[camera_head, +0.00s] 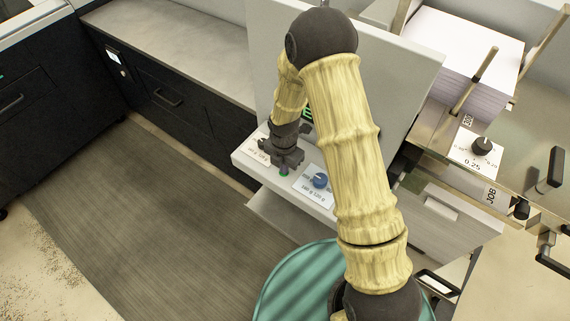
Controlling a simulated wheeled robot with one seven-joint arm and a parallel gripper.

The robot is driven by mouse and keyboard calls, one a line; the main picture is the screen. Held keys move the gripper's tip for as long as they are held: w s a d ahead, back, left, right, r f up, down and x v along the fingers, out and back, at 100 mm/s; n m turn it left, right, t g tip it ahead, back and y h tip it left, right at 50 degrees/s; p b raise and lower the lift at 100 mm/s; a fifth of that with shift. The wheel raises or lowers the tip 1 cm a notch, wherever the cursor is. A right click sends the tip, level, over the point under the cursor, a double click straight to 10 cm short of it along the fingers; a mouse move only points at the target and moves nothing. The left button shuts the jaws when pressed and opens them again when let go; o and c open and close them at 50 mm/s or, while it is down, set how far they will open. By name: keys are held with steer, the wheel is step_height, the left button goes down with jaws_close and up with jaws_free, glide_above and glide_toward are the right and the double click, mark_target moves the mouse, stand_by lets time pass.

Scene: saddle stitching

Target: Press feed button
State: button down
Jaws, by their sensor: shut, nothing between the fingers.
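A green button (284,172) shows on the sloped white control panel (247,160), to the left of a blue knob. I take it for the feed button; no label on it can be read. My gripper (283,167) points down right over the green button, with its fingertips at or just above it. I cannot tell whether they touch. The gripper is shut and holds nothing. My arm hides part of the panel and most of a small green-lit display (307,113) behind it.
A blue knob (320,180) on a labelled plate sits close to the right of my gripper. Further right are a black knob (482,146) marked 0.25, a paper stack (455,60) and metal rods. A teal round thing (290,285) stands below. The floor mat (150,220) is clear.

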steer(key=shift+s+d+f, duration=0.1)
steer(key=shift+s+f, duration=0.25)
steer(key=r+p, duration=0.2)
steer(key=r, duration=0.1)
steer(key=r+p, duration=0.1)
steer(key=shift+w+r, duration=0.25)
steer(key=shift+r, duration=0.05)
step_height(320, 180, up, 10)
steer(key=b, duration=0.2)
steer(key=shift+w, duration=0.15)
steer(key=s+d+r+m+t, duration=0.1)
steer(key=s+d+r+m, duration=0.2)
steer(key=m, duration=1.1)
steer(key=s+d+r+m+t, duration=0.1)
steer(key=s+d+r+m, duration=0.3)
steer(key=s+d+m, duration=0.6)
steer(key=m+b, duration=0.1)
steer(key=m, duration=0.3)
steer(key=shift+d, duration=0.15)
